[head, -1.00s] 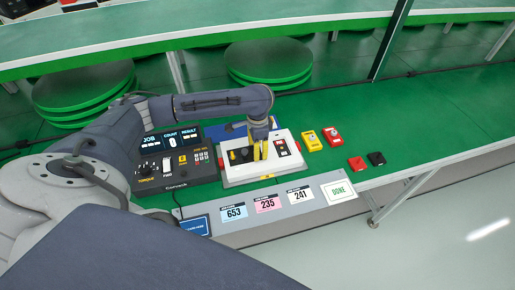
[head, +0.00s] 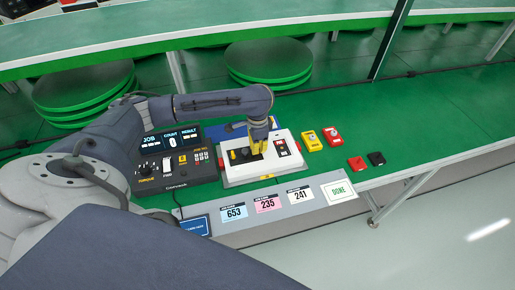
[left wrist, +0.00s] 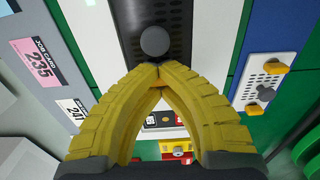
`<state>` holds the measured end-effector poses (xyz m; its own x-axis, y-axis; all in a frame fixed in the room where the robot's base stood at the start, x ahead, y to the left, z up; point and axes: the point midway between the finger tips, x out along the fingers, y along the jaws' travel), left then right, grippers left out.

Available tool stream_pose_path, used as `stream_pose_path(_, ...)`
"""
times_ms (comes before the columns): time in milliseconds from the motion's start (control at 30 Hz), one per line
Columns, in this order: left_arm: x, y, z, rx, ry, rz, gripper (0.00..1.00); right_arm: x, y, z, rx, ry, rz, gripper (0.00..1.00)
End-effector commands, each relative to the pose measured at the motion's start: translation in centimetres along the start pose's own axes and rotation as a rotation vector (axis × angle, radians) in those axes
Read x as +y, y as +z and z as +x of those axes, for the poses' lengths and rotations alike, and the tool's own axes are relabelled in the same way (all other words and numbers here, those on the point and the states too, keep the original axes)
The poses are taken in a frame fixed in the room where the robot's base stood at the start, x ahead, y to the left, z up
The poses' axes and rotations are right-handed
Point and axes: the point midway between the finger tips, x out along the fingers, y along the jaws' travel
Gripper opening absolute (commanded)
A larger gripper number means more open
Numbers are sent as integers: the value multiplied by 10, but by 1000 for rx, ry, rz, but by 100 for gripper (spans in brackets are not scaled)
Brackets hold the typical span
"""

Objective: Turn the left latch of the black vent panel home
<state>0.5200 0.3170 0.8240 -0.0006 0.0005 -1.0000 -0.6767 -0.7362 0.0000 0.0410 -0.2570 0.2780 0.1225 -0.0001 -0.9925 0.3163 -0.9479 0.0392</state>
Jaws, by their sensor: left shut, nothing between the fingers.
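The black vent panel (head: 241,158) is set in a white fixture on the green table. In the left wrist view the black panel (left wrist: 150,14) with its small holes runs up from behind the fingertips. A round grey knob (left wrist: 155,41) stands on it just beyond the tips; I cannot tell whether it is the left latch or how far it is turned. My left gripper (left wrist: 158,70) is shut and empty, its yellow fingertips together. In the head view the left gripper (head: 257,150) points down over the panel's right part and hides some of it.
A black control console (head: 176,165) stands left of the fixture. Yellow (head: 312,140) and red (head: 332,136) boxes stand to its right, with red (head: 357,163) and black (head: 376,158) blocks beyond. A strip of job cards (head: 268,203) lies in front. The table further right is clear.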

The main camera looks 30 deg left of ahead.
Motion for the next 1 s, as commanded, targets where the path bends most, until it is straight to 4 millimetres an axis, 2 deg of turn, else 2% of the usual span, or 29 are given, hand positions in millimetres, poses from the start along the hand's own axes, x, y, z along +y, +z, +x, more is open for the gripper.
stream_pose_path(267, 0, -1, 0, 2, 0, 49, 0, 0, 0, 0, 0, 0, 0, 44)
stream_pose_path(1000, 3, -1, -1, 3, 0, 534, 0, 0, 0, 0, 0, 0, 0, 44)
